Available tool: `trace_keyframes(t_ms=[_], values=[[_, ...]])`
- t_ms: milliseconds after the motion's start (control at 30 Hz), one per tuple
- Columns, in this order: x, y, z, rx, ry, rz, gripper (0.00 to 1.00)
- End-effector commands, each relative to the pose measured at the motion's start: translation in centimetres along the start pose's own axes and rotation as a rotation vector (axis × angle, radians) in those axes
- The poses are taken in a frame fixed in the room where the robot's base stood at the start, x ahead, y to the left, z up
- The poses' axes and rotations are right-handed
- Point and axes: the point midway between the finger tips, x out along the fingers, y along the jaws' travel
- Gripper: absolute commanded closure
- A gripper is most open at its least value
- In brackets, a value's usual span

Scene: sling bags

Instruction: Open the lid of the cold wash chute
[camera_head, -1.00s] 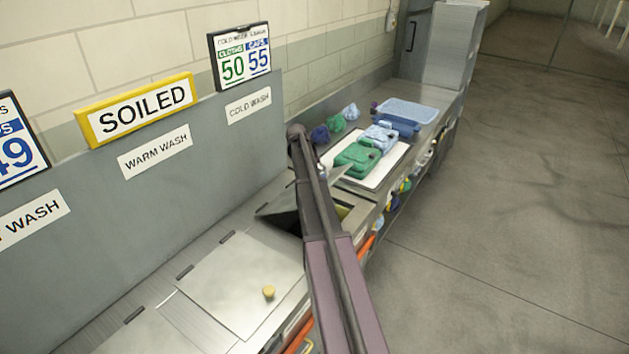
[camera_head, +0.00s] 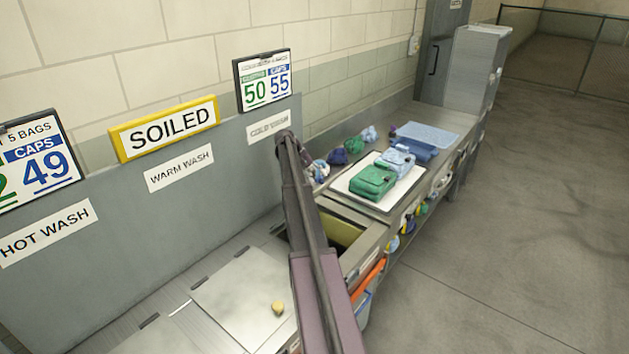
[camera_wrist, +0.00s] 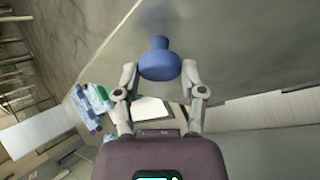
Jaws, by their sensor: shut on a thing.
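The cold wash chute (camera_head: 352,257) is open in the head view, with a yellowish inside wall showing to the right of my arm. Its lid is mostly hidden behind my arm there. In the wrist view the lid (camera_wrist: 235,65) is a broad grey plate that looks raised, with a round blue knob (camera_wrist: 160,62) on it. My gripper (camera_wrist: 160,74) has its two fingers closed around this knob. My gripper cannot be made out in the head view, where my arm crosses the chute.
The warm wash lid (camera_head: 243,300) is shut, with a yellow knob. A white tray (camera_head: 348,183) with green and light-blue bags lies beyond the chute. The grey wall panel (camera_head: 215,200) runs behind the chutes. The floor at right is clear.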

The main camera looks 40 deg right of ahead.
Motion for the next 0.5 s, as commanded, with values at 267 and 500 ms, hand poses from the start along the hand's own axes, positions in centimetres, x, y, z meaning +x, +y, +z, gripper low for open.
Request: trace_keyframes(t_ms=[267,500], values=[[0.5,0.5,0.0,0.004,-0.007,-0.010,1.00],[0.8,0.9,0.0,0.008,-0.010,-0.010,0.12]])
